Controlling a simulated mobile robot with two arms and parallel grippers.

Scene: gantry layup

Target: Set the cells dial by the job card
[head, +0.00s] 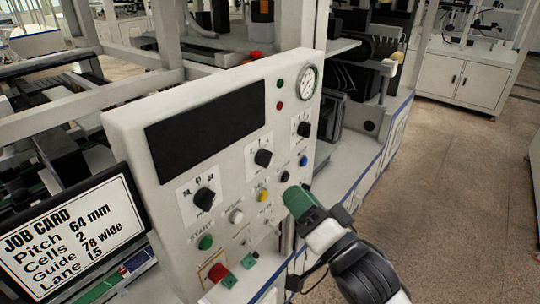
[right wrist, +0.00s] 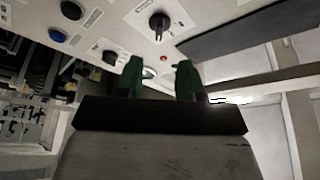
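The job card (head: 72,237) at the lower left reads Pitch 64 mm, Cells 2, Guide 78 wide, Lane L5. The pale control panel (head: 135,128) carries three black dials: a left dial (head: 204,199), a middle dial (head: 263,157) and a right dial (head: 303,129). Their labels are too small to read, so I cannot tell which is for cells. My right gripper (head: 298,198), with green fingers, is in front of the panel's lower right. In the right wrist view its fingers (right wrist: 158,68) are apart with nothing between them; a black dial (right wrist: 160,22) shows beyond. My left gripper is not in view.
The panel also has a dark screen (head: 208,129), a gauge (head: 308,83), a green start button (head: 205,242), a yellow button (head: 263,196), a blue button (head: 303,160) and a red control (head: 218,272). Open floor (head: 450,180) lies to the right.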

